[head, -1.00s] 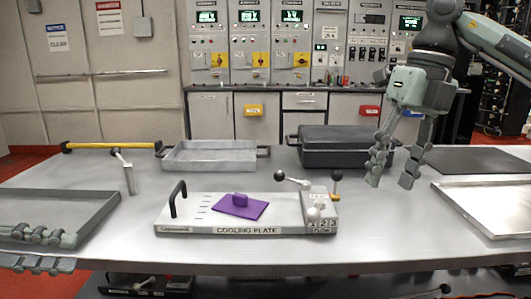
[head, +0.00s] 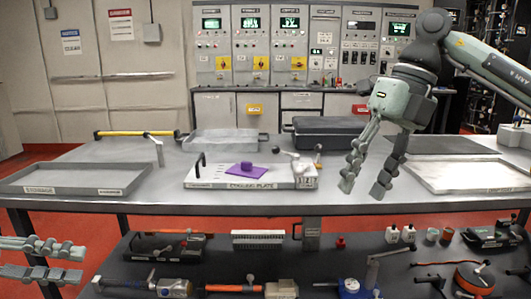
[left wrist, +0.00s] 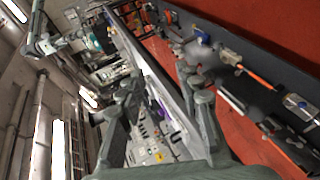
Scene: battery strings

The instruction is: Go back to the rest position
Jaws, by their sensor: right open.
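My right gripper (head: 364,187) hangs in front of the table's right half in the head view, fingers pointing down, apart and empty. My left gripper (head: 42,261) is at the lower left edge of the head view, below the table's front edge. Its fingers lie level with a gap between them and hold nothing. In the left wrist view its fingers (left wrist: 165,95) are apart, with the tilted room behind them.
The table (head: 160,207) has a grey tray (head: 62,190) at left and a pale tray (head: 480,176) at right. A metal tray and a black case (head: 325,139) stand at the back. A lower shelf (head: 220,262) in front holds tools and several small items.

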